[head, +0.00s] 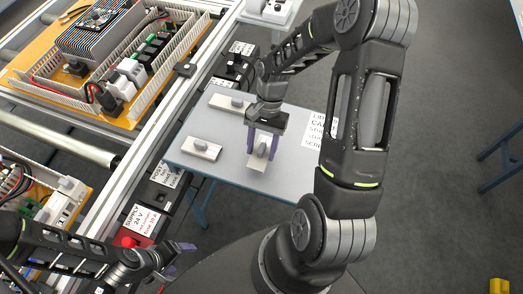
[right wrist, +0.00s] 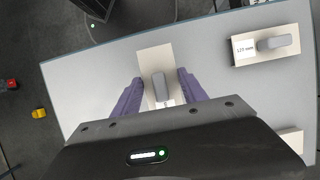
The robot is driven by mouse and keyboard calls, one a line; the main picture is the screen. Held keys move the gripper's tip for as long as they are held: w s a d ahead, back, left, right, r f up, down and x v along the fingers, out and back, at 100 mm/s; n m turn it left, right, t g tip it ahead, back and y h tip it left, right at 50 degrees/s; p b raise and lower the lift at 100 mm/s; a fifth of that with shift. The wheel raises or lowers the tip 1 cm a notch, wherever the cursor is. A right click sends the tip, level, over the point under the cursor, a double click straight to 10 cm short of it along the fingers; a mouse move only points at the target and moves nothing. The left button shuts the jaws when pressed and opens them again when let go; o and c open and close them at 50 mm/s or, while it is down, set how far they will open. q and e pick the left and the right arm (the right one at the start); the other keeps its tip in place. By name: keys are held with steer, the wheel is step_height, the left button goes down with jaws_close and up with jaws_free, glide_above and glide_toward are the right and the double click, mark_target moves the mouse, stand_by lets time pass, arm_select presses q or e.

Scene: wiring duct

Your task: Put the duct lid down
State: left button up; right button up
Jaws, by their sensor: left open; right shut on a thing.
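My right gripper (head: 263,143) is shut on a duct lid (head: 258,165), a pale flat plate with a grey grip block, over the grey table (head: 285,180). In the right wrist view the purple fingers of my right gripper (right wrist: 160,92) stand on either side of the block, with the lid (right wrist: 155,58) reaching out beyond them. I cannot tell whether the lid touches the table. My left gripper (head: 168,272) is open and empty at the lower left, away from the table.
Another lid (head: 202,148) lies near the table's left edge, and one more (head: 230,103) lies behind it, partly hidden by my right arm. A white label card (head: 316,128) is on the right. Equipment panels with ducts (head: 140,100) stand at left. Bare tabletop lies around the held lid.

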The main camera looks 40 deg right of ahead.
mark_target(261, 154)
step_height(261, 154, down, 2)
steer(key=shift+f, duration=0.1)
steer(key=shift+f+b, duration=0.35)
steer(key=shift+f, duration=0.15)
steer(key=o, duration=1.2)
steer(key=shift+r, duration=0.1)
steer(key=shift+r, duration=0.1)
steer(key=shift+r+p, duration=0.25)
steer(key=shift+p, duration=0.15)
steer(key=shift+w+d+r, duration=0.1)
steer(key=shift+r, duration=0.2)
steer(key=b+v, duration=0.2)
steer(key=v, duration=0.9)
steer(key=shift+r, duration=0.3)
